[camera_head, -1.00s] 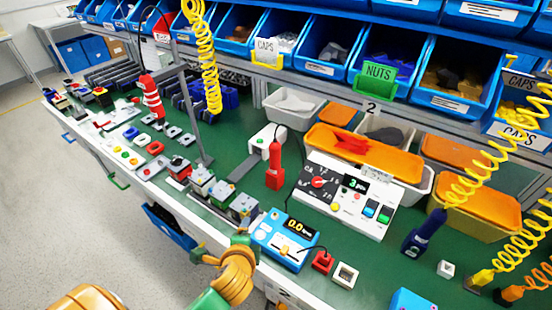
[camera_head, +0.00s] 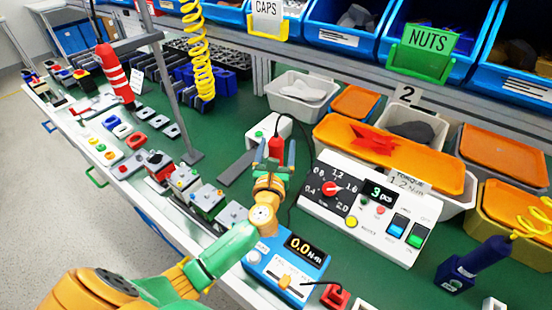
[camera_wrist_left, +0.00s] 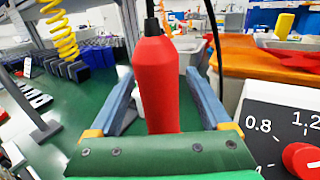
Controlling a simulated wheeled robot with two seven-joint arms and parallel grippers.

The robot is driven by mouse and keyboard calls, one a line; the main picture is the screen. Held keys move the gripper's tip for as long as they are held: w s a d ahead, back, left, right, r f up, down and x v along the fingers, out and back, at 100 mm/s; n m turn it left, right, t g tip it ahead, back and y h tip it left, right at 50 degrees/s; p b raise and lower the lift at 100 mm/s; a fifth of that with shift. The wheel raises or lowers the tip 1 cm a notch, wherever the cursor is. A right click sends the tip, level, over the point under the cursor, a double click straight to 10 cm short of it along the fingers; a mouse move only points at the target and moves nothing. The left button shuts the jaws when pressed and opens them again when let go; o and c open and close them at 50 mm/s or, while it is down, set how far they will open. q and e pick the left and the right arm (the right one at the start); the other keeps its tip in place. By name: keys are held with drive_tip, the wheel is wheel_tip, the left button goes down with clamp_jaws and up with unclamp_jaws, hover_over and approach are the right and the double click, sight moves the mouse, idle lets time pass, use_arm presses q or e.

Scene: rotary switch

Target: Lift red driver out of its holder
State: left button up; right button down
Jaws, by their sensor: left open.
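The red driver (camera_head: 276,146) stands upright on the green bench, left of the white torque control box. A dark cable leaves its top. Its lower part and its holder are hidden behind my gripper. My left gripper (camera_head: 276,160) is open, with one finger on each side of the driver. In the left wrist view the red driver (camera_wrist_left: 158,85) stands between the two spread blue-grey fingers of my left gripper (camera_wrist_left: 160,100), with a visible gap to each finger. My right gripper is not in view.
The torque control box (camera_head: 365,205) stands close on the right. A blue meter box (camera_head: 287,265) lies in front. A grey post (camera_head: 178,95) and a red-and-white striped cylinder (camera_head: 115,75) are left. A white box (camera_head: 268,130) and bins are behind.

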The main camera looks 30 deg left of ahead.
use_arm(q)
drive_tip(key=shift+w+a+f, duration=0.25)
drive_tip(key=shift+w+f, duration=0.05)
drive_tip(key=shift+w, duration=0.35)
drive_tip(key=shift+s+d+r, duration=0.1)
drive_tip(key=shift+s+r, duration=0.1)
drive_tip(key=shift+s, duration=0.1)
drive_tip(key=c, duration=0.7)
clamp_jaws()
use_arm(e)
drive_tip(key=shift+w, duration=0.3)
use_arm(q)
drive_tip(key=shift+r, duration=0.1)
